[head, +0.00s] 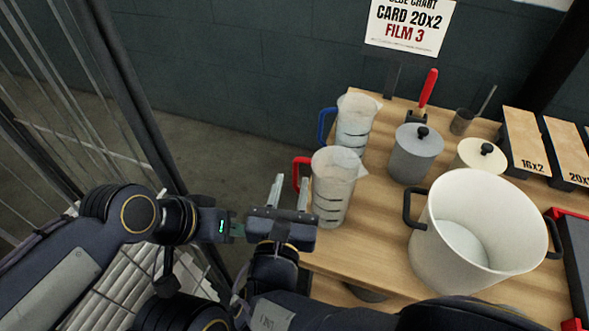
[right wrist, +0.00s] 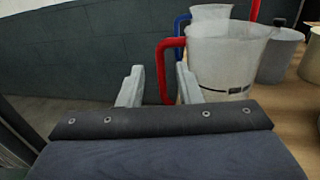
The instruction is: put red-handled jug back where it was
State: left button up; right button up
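The red-handled jug (head: 333,190) is a clear measuring jug standing upright at the table's left edge, its red handle (head: 298,172) facing left. It also shows in the right wrist view (right wrist: 225,62). My right gripper (head: 290,184) is open beside the handle. In the right wrist view the red handle (right wrist: 163,70) appears in the gap between the two spread fingers (right wrist: 158,84), closer to the right finger, and the fingers are not closed on it. My left arm comes in from the left, with its wrist (head: 210,225) near the right gripper; its fingers cannot be made out.
A blue-handled jug (head: 355,118) stands just behind. A grey lidded canister (head: 415,158), a cream lidded canister (head: 482,156) and a large white pot (head: 470,235) stand to the right. Boxed filters (head: 525,140) lie at far right. A wire fence (head: 85,120) is at the left.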

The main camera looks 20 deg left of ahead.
jog(key=s+d, duration=0.1)
jog(key=s, duration=0.5)
dwell(0.5)
